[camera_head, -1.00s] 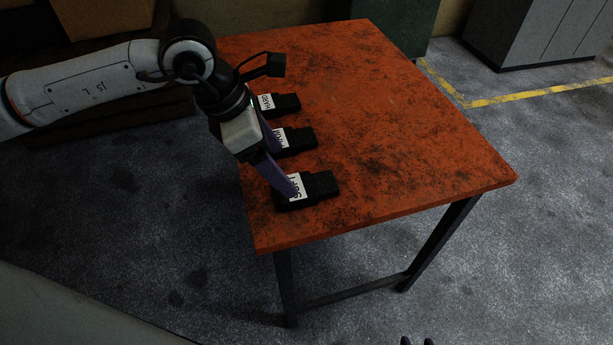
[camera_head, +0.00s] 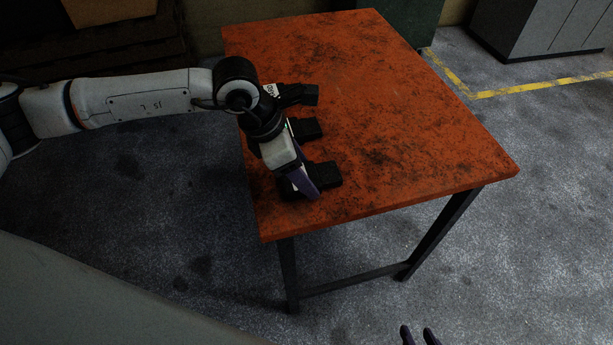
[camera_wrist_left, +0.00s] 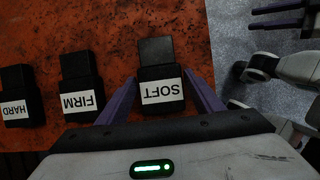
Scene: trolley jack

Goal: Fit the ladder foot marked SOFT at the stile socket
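The foot marked SOFT (camera_wrist_left: 158,75) is a black block with a white label. It lies on the orange table, and its dark end also shows in the head view (camera_head: 327,174). My left gripper (camera_wrist_left: 161,78) is open, with one purple finger on each side of this foot; I cannot tell whether they touch it. In the head view, my left gripper (camera_head: 308,188) hides part of the foot. My right gripper (camera_head: 419,336) shows only its two separated fingertips at the bottom edge, open and empty. The stile socket is not in view.
The feet marked FIRM (camera_wrist_left: 79,70) and HARD (camera_wrist_left: 20,80) lie in a row beside SOFT. The rest of the worn orange table (camera_head: 400,130) is clear. A grey cabinet (camera_head: 545,30) and yellow floor line (camera_head: 540,86) are beyond it.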

